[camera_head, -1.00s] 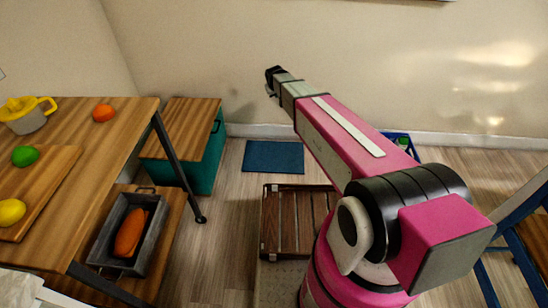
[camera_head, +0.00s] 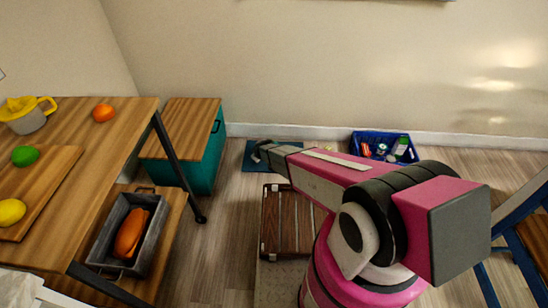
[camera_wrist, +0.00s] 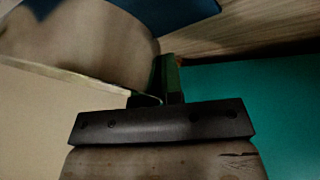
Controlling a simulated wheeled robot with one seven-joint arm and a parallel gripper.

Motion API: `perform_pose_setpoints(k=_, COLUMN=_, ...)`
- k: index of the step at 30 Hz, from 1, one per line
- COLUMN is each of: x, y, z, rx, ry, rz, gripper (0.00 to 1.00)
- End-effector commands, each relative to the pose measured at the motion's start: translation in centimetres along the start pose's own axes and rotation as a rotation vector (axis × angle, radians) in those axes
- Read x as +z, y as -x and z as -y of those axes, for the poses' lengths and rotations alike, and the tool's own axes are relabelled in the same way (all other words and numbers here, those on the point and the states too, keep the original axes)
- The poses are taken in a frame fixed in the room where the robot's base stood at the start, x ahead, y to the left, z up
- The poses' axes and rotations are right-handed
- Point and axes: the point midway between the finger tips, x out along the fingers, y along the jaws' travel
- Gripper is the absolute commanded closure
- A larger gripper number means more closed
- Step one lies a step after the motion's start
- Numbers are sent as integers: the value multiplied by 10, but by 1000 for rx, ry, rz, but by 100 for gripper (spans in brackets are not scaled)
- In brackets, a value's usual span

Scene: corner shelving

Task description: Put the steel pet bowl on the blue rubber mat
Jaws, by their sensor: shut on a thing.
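My gripper (camera_head: 259,151) is low over the blue rubber mat (camera_head: 249,163) by the back wall, and my arm covers part of the mat. In the wrist view my gripper (camera_wrist: 162,80) is shut on the rim of the steel pet bowl (camera_wrist: 85,40), a brownish-grey curved surface with a thin pale rim. The mat (camera_wrist: 178,12) also shows at the top of that view. The bowl is not clearly seen in the head view. I cannot tell whether it touches the mat.
A teal cabinet (camera_head: 205,158) with a wooden top stands just left of the mat; it fills the right of the wrist view (camera_wrist: 250,115). A blue crate (camera_head: 384,157) with several items stands right along the wall. A slatted wooden piece (camera_head: 283,222) lies in front of the mat.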

Motion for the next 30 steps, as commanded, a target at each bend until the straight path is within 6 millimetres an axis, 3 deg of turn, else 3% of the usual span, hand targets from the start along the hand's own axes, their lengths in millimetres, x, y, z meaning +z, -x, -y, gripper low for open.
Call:
perform_pose_setpoints(k=3, x=6, y=-10, z=8, rx=-4, ry=11, rz=-5, gripper=100)
perform_pose_setpoints(k=6, x=8, y=-20, z=4, rx=-5, ry=12, rz=-6, gripper=100)
perform_pose_setpoints(k=21, x=14, y=-105, z=-63, rx=-4, ry=12, rz=-5, gripper=100)
perform_pose_setpoints(k=30, x=18, y=-121, z=-72, rx=-5, ry=14, rz=-5, gripper=100)
